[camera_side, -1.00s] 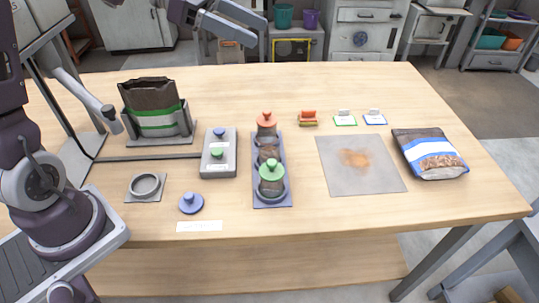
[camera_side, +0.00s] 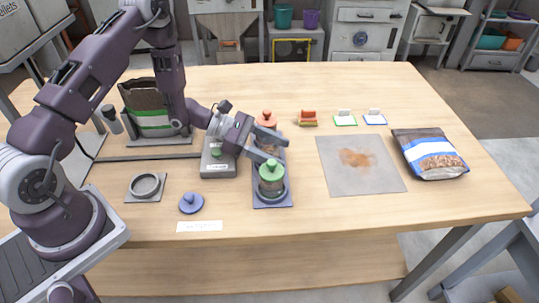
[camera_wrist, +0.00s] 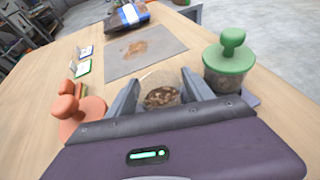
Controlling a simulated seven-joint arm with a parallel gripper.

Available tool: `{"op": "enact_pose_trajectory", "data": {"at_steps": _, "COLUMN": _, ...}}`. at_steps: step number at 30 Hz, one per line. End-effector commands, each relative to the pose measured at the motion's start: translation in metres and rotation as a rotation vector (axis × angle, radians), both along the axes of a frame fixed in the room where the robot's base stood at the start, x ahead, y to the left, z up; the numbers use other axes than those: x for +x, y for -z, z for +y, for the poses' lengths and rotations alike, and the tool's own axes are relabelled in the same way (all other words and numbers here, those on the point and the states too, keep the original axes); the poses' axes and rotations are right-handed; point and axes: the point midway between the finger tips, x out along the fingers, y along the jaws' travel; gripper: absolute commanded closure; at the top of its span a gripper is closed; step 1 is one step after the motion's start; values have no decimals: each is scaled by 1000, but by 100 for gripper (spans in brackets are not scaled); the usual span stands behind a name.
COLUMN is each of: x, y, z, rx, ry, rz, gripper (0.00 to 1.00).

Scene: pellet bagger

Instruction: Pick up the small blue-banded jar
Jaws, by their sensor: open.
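An open, lidless clear jar (camera_wrist: 162,97) with brown pellets stands in the middle of the blue-grey tray (camera_side: 272,205), between an orange-lidded jar (camera_side: 266,119) and a green-lidded jar (camera_side: 271,180). I cannot make out a blue band on it. My gripper (camera_side: 268,148) is open and low over the tray's middle. In the wrist view its fingers (camera_wrist: 160,92) stand either side of the lidless jar; contact cannot be told. My fingers mostly hide this jar in the side view. A blue knobbed lid (camera_side: 191,203) lies on the table.
A grey block (camera_side: 218,170) with knobs is partly behind my wrist. A grey ring (camera_side: 145,186) lies left. Colored cards (camera_side: 345,119), a stained grey mat (camera_side: 360,178) and a pellet bag (camera_side: 430,154) are right. The front right table is clear.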

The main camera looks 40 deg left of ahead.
Motion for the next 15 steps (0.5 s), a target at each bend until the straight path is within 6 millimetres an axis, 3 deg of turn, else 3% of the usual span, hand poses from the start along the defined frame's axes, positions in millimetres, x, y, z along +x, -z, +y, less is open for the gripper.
{"op": "enact_pose_trajectory", "data": {"at_steps": 8, "x": 5, "y": 4, "z": -8, "rx": 0, "ry": -1, "rz": 0, "gripper": 40}}
{"op": "enact_pose_trajectory", "data": {"at_steps": 15, "x": 5, "y": 3, "z": -8, "rx": 0, "ry": -1, "rz": 0, "gripper": 83}}
